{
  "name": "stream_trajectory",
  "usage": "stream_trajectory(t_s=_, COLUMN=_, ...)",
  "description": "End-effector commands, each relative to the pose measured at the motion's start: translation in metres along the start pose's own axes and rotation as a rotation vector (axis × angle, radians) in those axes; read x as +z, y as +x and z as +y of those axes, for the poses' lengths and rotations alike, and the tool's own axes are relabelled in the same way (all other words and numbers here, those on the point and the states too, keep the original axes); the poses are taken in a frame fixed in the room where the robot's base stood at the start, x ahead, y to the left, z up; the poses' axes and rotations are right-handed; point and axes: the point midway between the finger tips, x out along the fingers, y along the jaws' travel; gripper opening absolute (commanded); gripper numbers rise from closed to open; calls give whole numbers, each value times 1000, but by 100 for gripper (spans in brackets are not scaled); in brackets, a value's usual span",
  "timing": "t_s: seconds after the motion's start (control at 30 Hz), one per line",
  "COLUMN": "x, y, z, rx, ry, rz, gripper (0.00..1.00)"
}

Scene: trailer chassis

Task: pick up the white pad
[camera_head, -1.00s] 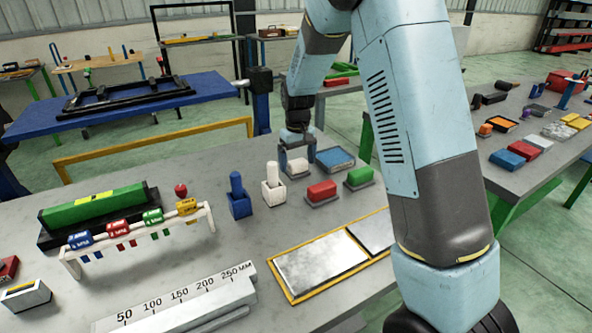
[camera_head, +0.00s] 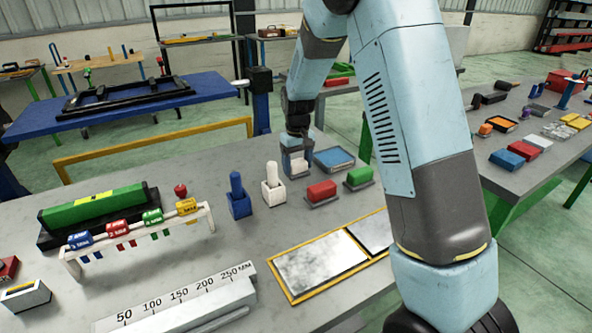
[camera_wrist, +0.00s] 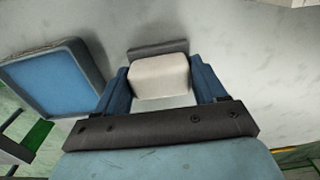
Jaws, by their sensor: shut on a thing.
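The white pad (camera_wrist: 160,76) sits between the two blue fingers of my gripper (camera_wrist: 163,84) in the wrist view, with a finger against each side. A dark grey flat piece (camera_wrist: 158,47) shows just behind the pad. In the head view my gripper (camera_head: 295,165) points down at the table, and the white pad (camera_head: 299,167) shows between its fingers. The pad is low at the table top; whether it is clear of the surface cannot be told.
A blue-topped tray (camera_head: 334,159) stands close to the right of my gripper. A red block (camera_head: 321,190) and a green block (camera_head: 359,176) are in front. White (camera_head: 272,183) and blue (camera_head: 238,197) peg holders stand to the left. The table's front middle holds a yellow-edged panel (camera_head: 320,262).

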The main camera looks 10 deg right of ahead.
Motion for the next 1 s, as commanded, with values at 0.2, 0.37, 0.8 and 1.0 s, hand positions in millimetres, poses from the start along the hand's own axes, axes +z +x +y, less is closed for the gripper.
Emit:
stream_trajectory(t_s=0.2, x=0, y=0, z=0, rx=0, ry=0, rz=1, gripper=35)
stream_trajectory(t_s=0.37, x=0, y=-6, z=0, rx=0, ry=0, rz=2, gripper=35)
stream_trajectory(t_s=0.8, x=35, y=-74, z=1, rx=0, ry=1, rz=4, gripper=35)
stream_trajectory(t_s=1.0, x=72, y=-101, z=2, rx=-1, ry=2, rz=3, gripper=35)
